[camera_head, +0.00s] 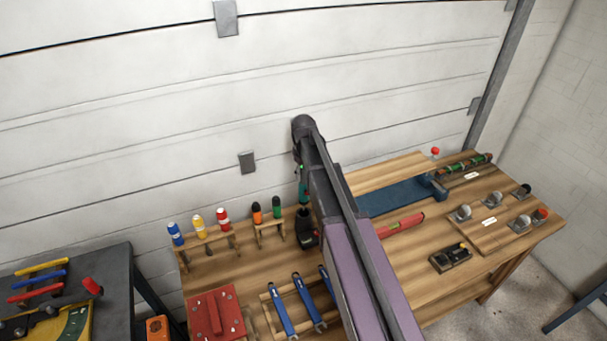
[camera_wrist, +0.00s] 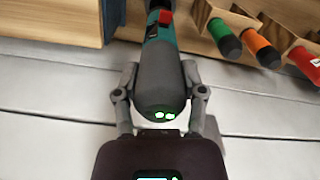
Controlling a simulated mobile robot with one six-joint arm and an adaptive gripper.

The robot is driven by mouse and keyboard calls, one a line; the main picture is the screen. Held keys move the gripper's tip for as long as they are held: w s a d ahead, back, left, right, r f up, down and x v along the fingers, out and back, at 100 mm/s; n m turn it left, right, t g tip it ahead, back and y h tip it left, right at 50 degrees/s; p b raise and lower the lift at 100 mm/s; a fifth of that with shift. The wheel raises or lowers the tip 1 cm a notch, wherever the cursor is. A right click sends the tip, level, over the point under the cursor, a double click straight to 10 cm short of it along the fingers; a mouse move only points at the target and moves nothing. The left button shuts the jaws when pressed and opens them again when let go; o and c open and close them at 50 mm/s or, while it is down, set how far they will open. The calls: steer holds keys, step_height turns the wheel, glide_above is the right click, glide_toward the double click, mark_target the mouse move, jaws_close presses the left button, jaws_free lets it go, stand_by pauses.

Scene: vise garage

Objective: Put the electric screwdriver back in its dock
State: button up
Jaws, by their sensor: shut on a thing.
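The electric screwdriver (camera_wrist: 158,85) has a dark grey rounded end with small green lights, a teal body and a red switch. My gripper (camera_wrist: 158,97) is shut around its grey end, one finger on each side. In the head view the screwdriver's teal part (camera_head: 303,190) hangs roughly upright below my gripper. My arm hides part of this area.
Another rack (camera_head: 205,241) holds blue, yellow and red ones. Blue wrenches (camera_head: 281,312) lie in front. A blue vise (camera_head: 395,196) and a red level (camera_head: 401,226) are right of my arm.

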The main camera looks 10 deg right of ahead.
mark_target(304, 196)
steer(key=shift+f+b, duration=0.3)
stand_by(0.5)
steer(key=shift+f+b, duration=2.2)
steer(key=shift+f, duration=0.15)
steer(key=shift+f+b, duration=1.4)
steer(key=shift+b, duration=0.1)
steer(key=shift+f, duration=0.1)
steer(key=shift+f+b, duration=0.8)
steer(key=shift+b, duration=0.15)
steer(key=shift+f+b, duration=0.5)
steer(key=shift+f, duration=0.05)
steer(key=o, duration=1.3)
steer(key=shift+c, duration=0.2)
